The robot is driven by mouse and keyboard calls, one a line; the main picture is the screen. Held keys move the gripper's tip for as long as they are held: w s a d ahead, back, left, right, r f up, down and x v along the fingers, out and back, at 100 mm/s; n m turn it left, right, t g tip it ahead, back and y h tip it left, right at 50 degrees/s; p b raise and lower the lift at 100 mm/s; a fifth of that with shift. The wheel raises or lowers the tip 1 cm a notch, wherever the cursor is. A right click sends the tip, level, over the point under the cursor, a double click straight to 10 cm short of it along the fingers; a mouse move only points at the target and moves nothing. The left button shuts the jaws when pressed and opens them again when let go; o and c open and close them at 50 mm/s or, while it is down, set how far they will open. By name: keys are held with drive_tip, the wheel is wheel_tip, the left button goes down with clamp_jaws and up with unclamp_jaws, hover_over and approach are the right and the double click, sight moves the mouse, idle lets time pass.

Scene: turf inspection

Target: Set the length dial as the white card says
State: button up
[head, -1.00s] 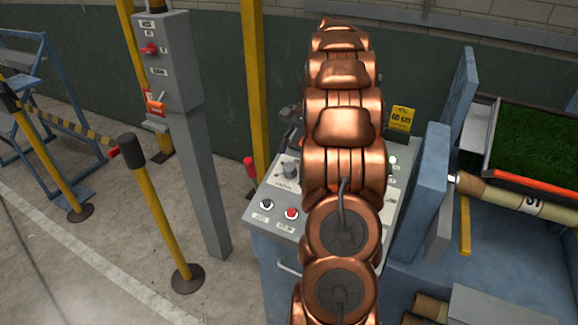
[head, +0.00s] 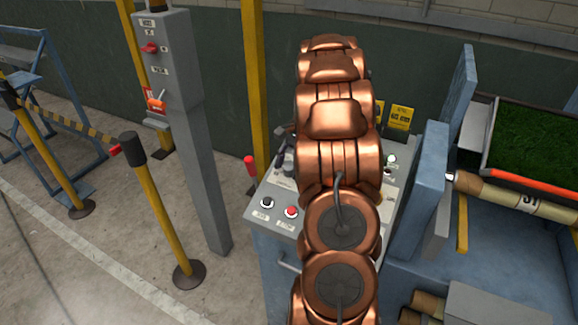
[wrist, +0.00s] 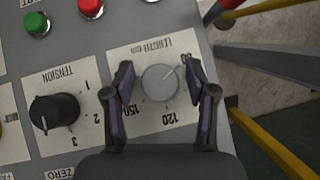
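The length dial (wrist: 160,84) is a round grey knob on a pale plate in the wrist view. The plate shows LENGTH, 150 and 120; other marks are hidden by my fingers. My gripper (wrist: 158,75) is open, with one dark finger on each side of the dial and a small gap visible at both sides. I cannot make out the dial's pointer clearly. In the head view, my arm covers much of the control panel (head: 283,225), and the fingers sit over its far left part. I cannot identify a white card in either view.
Beside the length dial is a black tension dial (wrist: 54,113). Green (wrist: 36,24) and red (wrist: 90,7) buttons lie nearby. In the head view, a yellow card (head: 399,117) stands behind the panel, a blue upright (head: 418,195) at its right, and a yellow post (head: 256,90) behind it.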

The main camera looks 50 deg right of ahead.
drive_tip(key=c, duration=0.9)
drive_tip(key=shift+m+t, duration=0.3)
drive_tip(key=shift+m, duration=0.1)
drive_tip(key=shift+f+m+t+b, duration=0.1)
drive_tip(key=shift+m+t+b, duration=0.3)
drive_tip(key=shift+m+b, duration=0.1)
drive_tip(key=m+t+b, duration=0.1)
drive_tip(key=m+t, duration=0.2)
drive_tip(key=m, duration=0.1)
drive_tip(key=shift+h, duration=0.3)
drive_tip(key=m+t+h, duration=0.1)
drive_tip(key=m, duration=0.2)
drive_tip(key=shift+t, duration=0.4)
drive_tip(key=shift+m+t+h, duration=0.6)
drive_tip(key=shift+m+h, duration=0.1)
drive_tip(key=shift+m, duration=0.2)
